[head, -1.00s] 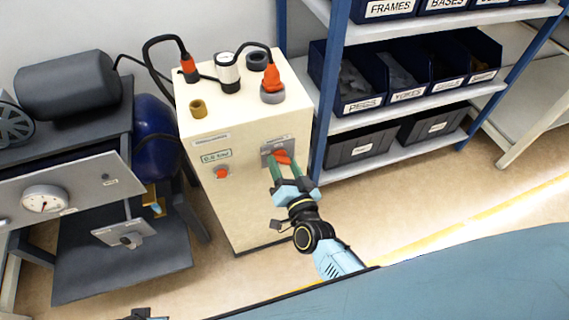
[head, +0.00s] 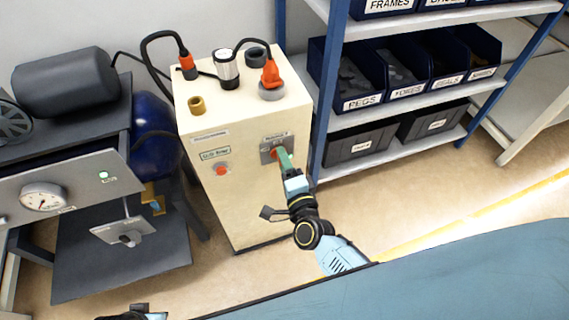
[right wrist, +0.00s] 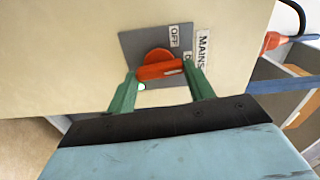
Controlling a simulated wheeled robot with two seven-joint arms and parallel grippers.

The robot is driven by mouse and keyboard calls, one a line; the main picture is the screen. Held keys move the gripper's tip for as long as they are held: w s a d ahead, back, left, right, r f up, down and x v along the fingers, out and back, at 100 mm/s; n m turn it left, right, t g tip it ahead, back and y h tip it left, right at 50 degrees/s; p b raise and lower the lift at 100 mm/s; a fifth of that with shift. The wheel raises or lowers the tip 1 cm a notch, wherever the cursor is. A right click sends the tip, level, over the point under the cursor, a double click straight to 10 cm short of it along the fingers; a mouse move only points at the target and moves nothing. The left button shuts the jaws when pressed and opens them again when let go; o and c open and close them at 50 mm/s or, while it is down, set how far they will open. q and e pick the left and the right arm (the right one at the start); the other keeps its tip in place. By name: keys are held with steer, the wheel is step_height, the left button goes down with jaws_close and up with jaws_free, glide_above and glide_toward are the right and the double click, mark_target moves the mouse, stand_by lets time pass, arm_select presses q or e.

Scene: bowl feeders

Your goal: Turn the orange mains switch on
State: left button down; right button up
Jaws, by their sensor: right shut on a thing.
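The orange mains switch (right wrist: 158,70) is a rotary handle on a grey plate on the front of a cream cabinet (head: 240,205). In the right wrist view its bar lies nearly level, its right end by a partly hidden label starting with "O", below the "OFF" label. In the head view the switch (head: 274,154) is partly covered. My right gripper (right wrist: 163,82) has its green fingers on either side of the handle, shut on it. Only a bit of my left gripper (head: 140,309) shows at the bottom edge.
A red button (head: 221,171) sits left of the switch. Plugs and cables stand on the cabinet top. A compressor bench with a gauge (head: 43,197) and a lit green lamp (head: 103,174) is at left. A blue-framed shelf (head: 322,120) with bins stands close at right.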

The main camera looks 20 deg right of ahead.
arm_select(q)
steer(key=shift+w+d+r, duration=0.1)
steer(key=shift+d+r, duration=0.25)
steer(key=shift+d, duration=0.1)
arm_select(e)
steer(key=shift+m, duration=0.7)
arm_select(q)
steer(key=shift+a, duration=0.15)
arm_select(e)
steer(key=o, duration=1)
arm_select(q)
steer(key=s+a+f+p, duration=0.2)
steer(key=a+f, duration=0.1)
steer(key=f, duration=0.1)
steer(key=shift+f, duration=0.4)
arm_select(e)
steer(key=s, duration=1.3)
steer(key=shift+s+d, duration=0.2)
